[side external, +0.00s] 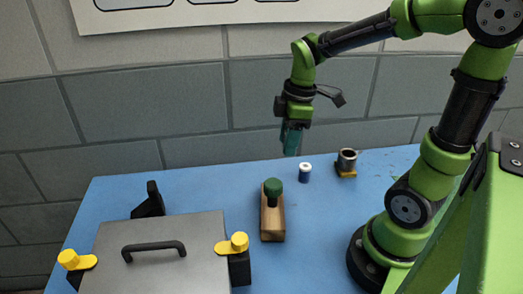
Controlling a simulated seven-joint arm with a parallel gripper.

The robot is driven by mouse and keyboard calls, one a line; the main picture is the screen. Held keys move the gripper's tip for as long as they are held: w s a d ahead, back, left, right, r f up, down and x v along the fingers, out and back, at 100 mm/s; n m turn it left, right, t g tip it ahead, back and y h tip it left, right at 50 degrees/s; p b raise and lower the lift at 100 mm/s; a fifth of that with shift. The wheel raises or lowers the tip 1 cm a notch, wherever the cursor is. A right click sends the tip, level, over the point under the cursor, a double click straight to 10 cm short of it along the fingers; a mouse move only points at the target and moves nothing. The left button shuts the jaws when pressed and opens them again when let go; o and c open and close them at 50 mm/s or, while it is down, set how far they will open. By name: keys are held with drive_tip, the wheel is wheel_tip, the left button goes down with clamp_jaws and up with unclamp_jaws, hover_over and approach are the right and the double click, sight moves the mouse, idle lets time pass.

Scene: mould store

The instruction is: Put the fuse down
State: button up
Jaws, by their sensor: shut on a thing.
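My gripper (292,132) hangs in the air above the far part of the blue table, pointing down. It is shut on the fuse (292,144), which shows as a small teal piece below the wrist. Its outline is small and hard to tell apart from the fingertips. It is clear of the table top, up and to the left of a small blue cylinder with a white top.
The blue cylinder (305,173) and a dark metal cup on a yellow base (347,163) stand near the back. A wooden block with a green knob (272,212) is mid-table. A grey lidded box (160,255) with yellow clamps fills the front left. Bare blue table lies between.

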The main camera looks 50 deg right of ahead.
drive_tip(key=w+a, duration=1.1)
drive_tip(key=shift+n, duration=0.3)
wheel_tip(320, 180, down, 12)
drive_tip(key=shift+w+d+r, duration=0.1)
drive_tip(key=shift+d+r, duration=0.05)
drive_tip(key=shift+r, duration=0.05)
hover_over(180, 189)
drive_tip(key=shift+d+f, duration=0.1)
drive_tip(key=shift+f, duration=2.5)
drive_tip(key=shift+f, duration=0.15)
drive_tip(key=o, duration=1.1)
drive_tip(key=shift+c, duration=0.2)
